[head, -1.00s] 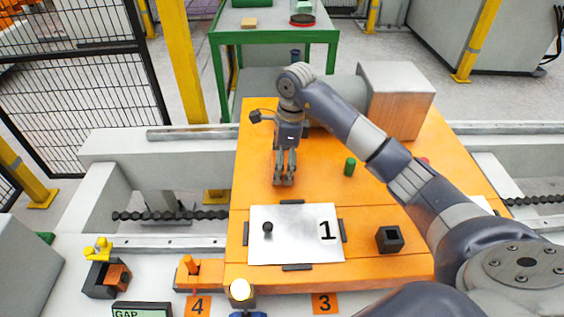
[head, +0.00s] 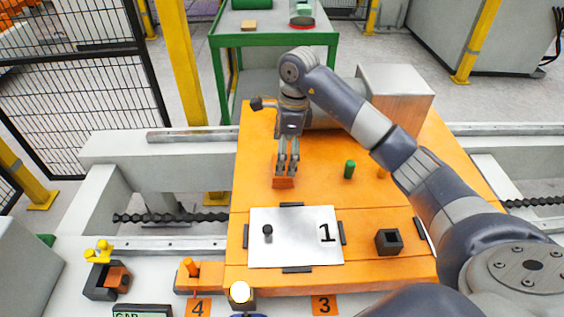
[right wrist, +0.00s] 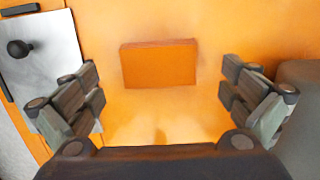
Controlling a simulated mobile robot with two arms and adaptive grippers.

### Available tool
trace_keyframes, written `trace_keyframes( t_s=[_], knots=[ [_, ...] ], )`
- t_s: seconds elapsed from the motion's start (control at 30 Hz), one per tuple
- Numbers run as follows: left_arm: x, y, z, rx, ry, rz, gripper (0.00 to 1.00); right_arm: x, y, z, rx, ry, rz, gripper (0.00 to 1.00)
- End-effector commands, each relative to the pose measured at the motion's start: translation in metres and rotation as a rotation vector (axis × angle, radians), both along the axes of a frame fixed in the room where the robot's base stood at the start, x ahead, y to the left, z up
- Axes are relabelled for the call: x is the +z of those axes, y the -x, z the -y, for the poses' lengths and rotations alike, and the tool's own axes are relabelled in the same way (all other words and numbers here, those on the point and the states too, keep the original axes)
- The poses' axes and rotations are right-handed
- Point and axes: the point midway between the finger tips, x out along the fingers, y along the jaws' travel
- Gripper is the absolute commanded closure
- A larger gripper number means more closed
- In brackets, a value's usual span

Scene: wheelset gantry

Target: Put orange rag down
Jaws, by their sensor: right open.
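The orange rag (head: 283,183) is a small, flat, darker orange block lying on the orange deck, just behind the white plate marked 1. In the right wrist view the rag (right wrist: 158,63) lies between and beyond the fingers, with clear deck around it. My right gripper (head: 287,172) points down just above and behind the rag in the head view. In the right wrist view my right gripper (right wrist: 160,95) is open, its two fingers wide apart and apart from the rag. My left gripper is not in view.
The white plate (head: 285,250) with a black knob is in front. A green cylinder (head: 349,169) and a black square socket (head: 389,240) stand to the right. A grey block with a wooden face (head: 398,103) is at the back right. The deck left of the gripper is clear.

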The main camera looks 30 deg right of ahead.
Motion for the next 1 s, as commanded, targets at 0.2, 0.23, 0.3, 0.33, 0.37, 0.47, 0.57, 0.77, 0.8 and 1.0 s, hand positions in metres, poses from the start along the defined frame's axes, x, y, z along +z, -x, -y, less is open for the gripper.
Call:
trace_keyframes(
  t_s=[0.2, 0.23, 0.3, 0.33, 0.37, 0.47, 0.57, 0.77, 0.8, 1.0],
  knots=[
    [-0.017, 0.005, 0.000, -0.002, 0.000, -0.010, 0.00, 0.050, 0.002, 0.006, -0.001, 0.003, 0.003, 0.00],
    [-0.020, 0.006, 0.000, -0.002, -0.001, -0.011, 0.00, 0.054, 0.002, 0.007, -0.001, 0.002, 0.002, 0.00],
    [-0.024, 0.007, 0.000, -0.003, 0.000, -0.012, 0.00, 0.064, 0.003, 0.007, 0.000, 0.001, 0.002, 0.00],
    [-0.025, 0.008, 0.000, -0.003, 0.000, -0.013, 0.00, 0.068, 0.003, 0.008, 0.000, 0.001, 0.002, 0.00],
    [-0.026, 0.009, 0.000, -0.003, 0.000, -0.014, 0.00, 0.070, 0.003, 0.008, 0.000, 0.001, 0.002, 0.00],
    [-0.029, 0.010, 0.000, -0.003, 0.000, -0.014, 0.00, 0.077, 0.004, 0.009, 0.001, 0.001, -0.001, 0.00],
    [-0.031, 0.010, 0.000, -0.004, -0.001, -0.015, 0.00, 0.079, 0.004, 0.009, 0.000, 0.000, -0.001, 0.00],
    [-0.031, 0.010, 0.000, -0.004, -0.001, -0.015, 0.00, 0.079, 0.004, 0.009, 0.000, 0.000, -0.001, 0.00],
    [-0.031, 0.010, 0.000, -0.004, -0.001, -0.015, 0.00, 0.078, 0.004, 0.009, 0.000, 0.000, -0.001, 0.00],
    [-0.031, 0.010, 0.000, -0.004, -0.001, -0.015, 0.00, 0.078, 0.004, 0.009, 0.000, 0.000, -0.001, 0.00]
  ],
)
